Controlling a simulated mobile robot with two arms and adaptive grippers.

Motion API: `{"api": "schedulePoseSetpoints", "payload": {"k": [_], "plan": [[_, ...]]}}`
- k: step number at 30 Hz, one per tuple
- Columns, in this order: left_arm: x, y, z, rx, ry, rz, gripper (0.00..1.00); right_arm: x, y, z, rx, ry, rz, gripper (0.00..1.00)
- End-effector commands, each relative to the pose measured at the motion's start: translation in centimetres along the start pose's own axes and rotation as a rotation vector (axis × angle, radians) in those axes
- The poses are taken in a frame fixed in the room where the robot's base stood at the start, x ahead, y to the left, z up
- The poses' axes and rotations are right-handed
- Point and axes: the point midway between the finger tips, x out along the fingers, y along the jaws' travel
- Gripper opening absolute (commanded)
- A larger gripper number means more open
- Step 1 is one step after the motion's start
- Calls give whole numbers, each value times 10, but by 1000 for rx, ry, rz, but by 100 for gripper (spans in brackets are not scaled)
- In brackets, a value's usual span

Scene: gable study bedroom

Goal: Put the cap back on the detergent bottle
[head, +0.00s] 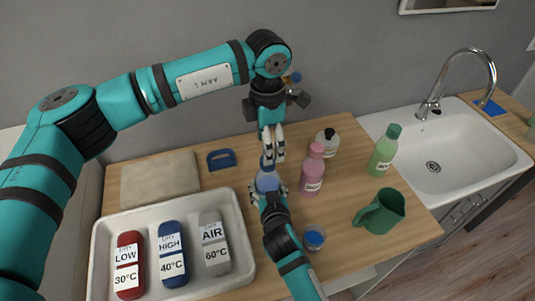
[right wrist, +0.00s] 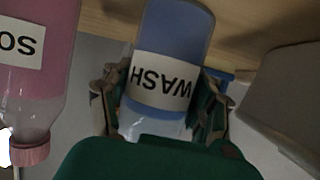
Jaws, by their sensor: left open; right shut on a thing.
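The detergent bottle (head: 268,181), clear with blue liquid, stands upright on the wooden counter. In the right wrist view the bottle (right wrist: 172,45) shows a WASH label upside down. My right gripper (head: 267,192) is shut around its body; its fingers (right wrist: 160,105) press on both sides. A small blue piece, which looks like the cap (head: 267,161), shows at the bottle's top, just under the left fingertips. I cannot tell whether it is seated. My left gripper (head: 271,150) points down, open, right above the bottle. The bottle's neck is hidden in the right wrist view.
A pink bottle (head: 312,172) stands close to the right, with a white bottle (head: 327,143) behind.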

Motion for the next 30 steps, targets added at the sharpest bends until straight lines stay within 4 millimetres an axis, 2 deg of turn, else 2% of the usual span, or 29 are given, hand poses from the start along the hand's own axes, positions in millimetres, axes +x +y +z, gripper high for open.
{"api": "schedulePoseSetpoints", "payload": {"k": [3, 9, 15, 22, 23, 29, 30], "plan": [[-27, 0, 1, 0, -2, 3, 61, 0, 0, 0, 0, 0, 0, 0], [-57, 0, 0, 0, -1, 2, 61, 0, 0, 0, 0, 0, 0, 0], [-67, 0, 0, 1, 0, -1, 61, 0, 0, 0, 0, 0, 0, 0], [-67, 0, 0, 1, 0, -1, 61, 0, 0, 0, 0, 0, 0, 0], [-67, 0, 0, 1, 0, -1, 61, 0, 0, 0, 0, 0, 0, 62], [-67, 0, 0, 0, 0, -1, 61, 0, 0, 0, 0, 0, 0, 88], [-67, 0, 0, 0, 0, -1, 61, 0, 0, 0, 0, 0, 0, 88]]}}
